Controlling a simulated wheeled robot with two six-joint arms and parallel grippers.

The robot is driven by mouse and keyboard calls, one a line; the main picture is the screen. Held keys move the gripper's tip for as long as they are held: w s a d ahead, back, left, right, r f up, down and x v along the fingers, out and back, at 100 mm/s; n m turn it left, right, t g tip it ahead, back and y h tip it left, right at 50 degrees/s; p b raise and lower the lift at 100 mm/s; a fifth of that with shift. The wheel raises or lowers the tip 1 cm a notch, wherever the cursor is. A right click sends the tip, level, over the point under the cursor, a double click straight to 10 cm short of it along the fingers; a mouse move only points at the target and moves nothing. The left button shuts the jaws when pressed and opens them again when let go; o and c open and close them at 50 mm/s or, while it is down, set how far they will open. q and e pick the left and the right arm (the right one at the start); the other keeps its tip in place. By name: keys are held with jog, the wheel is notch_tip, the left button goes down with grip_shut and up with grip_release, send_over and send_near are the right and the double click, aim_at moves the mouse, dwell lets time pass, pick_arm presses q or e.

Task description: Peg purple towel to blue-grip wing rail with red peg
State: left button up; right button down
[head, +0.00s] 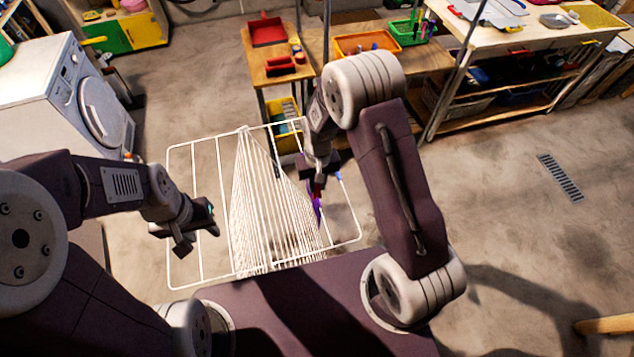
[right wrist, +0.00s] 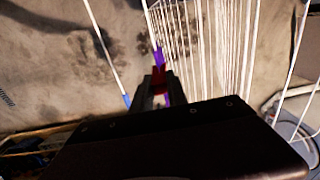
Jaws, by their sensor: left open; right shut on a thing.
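A white drying rack (head: 222,139) stands in front of me. The blue grip (head: 339,176) is on its right wing rail, and also shows in the right wrist view (right wrist: 127,100). My right gripper (head: 318,178) is over the rack's right side, beside that rail. In the right wrist view it is shut on the red peg (right wrist: 158,78). The purple towel (head: 317,208) hangs narrow below that gripper; it shows just beyond the peg (right wrist: 159,55). I cannot tell whether the peg grips the towel. My left gripper (head: 200,234) is open and empty over the rack's left side.
A white washing machine (head: 72,85) stands at the left. A wooden bench (head: 285,75) with a red dustpan (head: 267,31) and an orange tray (head: 366,43) is behind the rack. A yellow crate (head: 283,120) sits beneath it.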

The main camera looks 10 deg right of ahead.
aim_at(317, 199)
jog(key=shift+f+b, duration=1.8)
jog(key=shift+f, duration=0.9)
jog(key=c, duration=1.2)
grip_release()
jog(key=shift+c, duration=0.2)
jog(key=shift+r, duration=0.15)
notch_tip(317, 199, up, 9)
jog(key=shift+d+f+b, duration=0.1)
jog(key=shift+b, duration=0.3)
